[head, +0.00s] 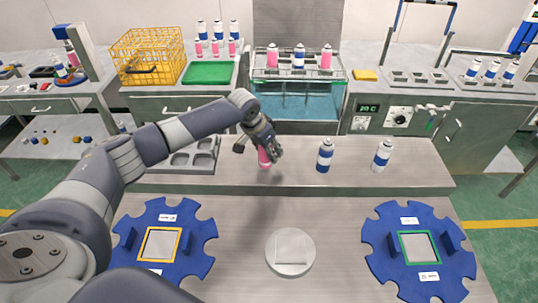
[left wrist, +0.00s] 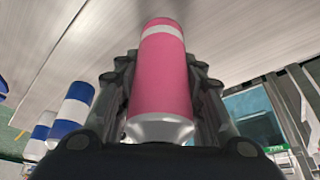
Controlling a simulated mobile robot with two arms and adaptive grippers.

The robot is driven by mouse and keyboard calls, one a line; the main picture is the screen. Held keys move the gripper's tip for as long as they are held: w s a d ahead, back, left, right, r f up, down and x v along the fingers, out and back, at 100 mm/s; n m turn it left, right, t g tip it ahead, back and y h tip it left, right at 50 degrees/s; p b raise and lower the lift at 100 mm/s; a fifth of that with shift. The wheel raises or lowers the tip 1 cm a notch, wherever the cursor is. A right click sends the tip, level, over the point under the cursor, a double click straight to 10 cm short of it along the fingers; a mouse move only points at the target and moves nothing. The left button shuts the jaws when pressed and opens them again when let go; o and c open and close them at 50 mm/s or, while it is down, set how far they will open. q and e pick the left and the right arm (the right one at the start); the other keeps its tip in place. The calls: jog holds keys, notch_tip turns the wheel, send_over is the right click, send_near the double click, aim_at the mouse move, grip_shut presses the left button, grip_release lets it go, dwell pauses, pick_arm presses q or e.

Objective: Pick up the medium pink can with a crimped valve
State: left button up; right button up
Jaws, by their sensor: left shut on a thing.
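The pink can (head: 264,158) is held at the left gripper (head: 262,147), over the raised grey shelf in the middle of the head view. In the left wrist view the pink can (left wrist: 162,75), with a white band, stands between the fingers of the left gripper (left wrist: 162,90), which is shut on it. The gripper hides the can's upper part in the head view, so I cannot see its valve. Whether the can touches the shelf is unclear. My right gripper is not in view.
A grey tray (head: 205,143) with empty pockets is on the left. Blue toothed fixtures (head: 200,240) (head: 452,245) and a round disc (head: 290,268) lie in front.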

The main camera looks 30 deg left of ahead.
pick_arm(q)
jog(key=shift+w+r+b, duration=0.1)
jog(key=shift+r+b, duration=0.2)
jog(key=shift+r, duration=0.6)
jog(key=s+a+b, duration=0.1)
jog(key=s+a, duration=0.1)
jog(key=s, duration=0.5)
jog(key=s+a+r+b, duration=0.1)
jog(key=s+a, duration=0.1)
jog(key=s, duration=0.6)
jog(key=shift+s+r+b, duration=0.25)
jog(key=shift+s+b, duration=0.05)
jog(key=shift+b, duration=0.1)
